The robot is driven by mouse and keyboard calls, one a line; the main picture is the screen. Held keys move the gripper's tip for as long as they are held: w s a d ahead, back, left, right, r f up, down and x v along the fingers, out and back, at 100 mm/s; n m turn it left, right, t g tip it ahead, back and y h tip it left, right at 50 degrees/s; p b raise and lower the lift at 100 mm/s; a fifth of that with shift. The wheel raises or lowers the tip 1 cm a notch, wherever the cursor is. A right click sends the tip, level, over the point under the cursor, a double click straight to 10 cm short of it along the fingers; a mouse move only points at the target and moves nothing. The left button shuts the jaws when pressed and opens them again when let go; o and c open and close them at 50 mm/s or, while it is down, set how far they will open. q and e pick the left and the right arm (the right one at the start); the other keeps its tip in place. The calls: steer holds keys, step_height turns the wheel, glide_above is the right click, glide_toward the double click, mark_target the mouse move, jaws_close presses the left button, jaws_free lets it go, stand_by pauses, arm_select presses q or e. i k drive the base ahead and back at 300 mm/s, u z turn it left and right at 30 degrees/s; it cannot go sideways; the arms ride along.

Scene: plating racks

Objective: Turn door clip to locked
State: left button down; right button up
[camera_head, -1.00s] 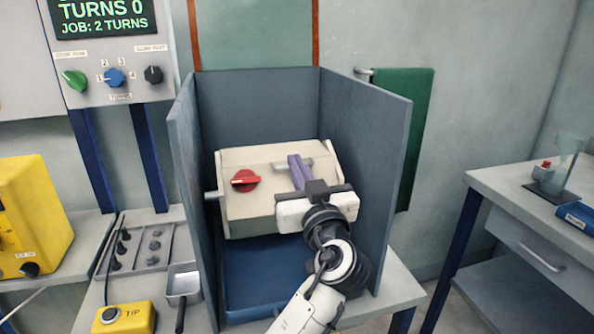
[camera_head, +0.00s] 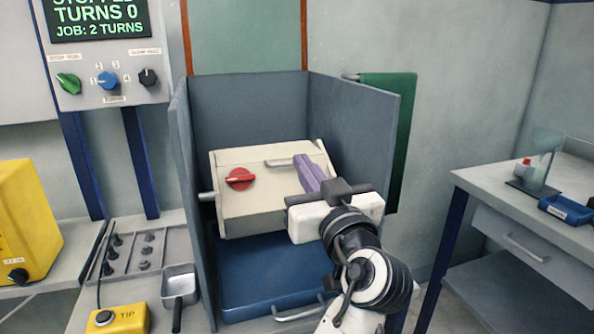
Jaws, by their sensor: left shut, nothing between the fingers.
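A red turn-clip (camera_head: 240,178), which I take to be the door clip, sits on the left part of the cream box's sloping face (camera_head: 250,205). Its raised bar lies nearly level, tilted slightly. My left gripper (camera_head: 301,160) has purple fingers, shut together and empty. They point up and away over the right part of the cream box, clearly right of the red clip and near a grey bar handle (camera_head: 283,163). Whether the fingertips touch the box I cannot tell. The gripper body hides the box's lower right corner. My right gripper is not in view.
Blue-grey side walls (camera_head: 350,125) enclose the box at left, back and right. A blue tray (camera_head: 270,270) lies below it. A control panel with green (camera_head: 68,83), blue (camera_head: 107,80) and black (camera_head: 148,77) knobs hangs at upper left. The space before the red clip is clear.

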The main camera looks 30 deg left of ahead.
mark_target(239, 179)
steer(key=k, duration=1)
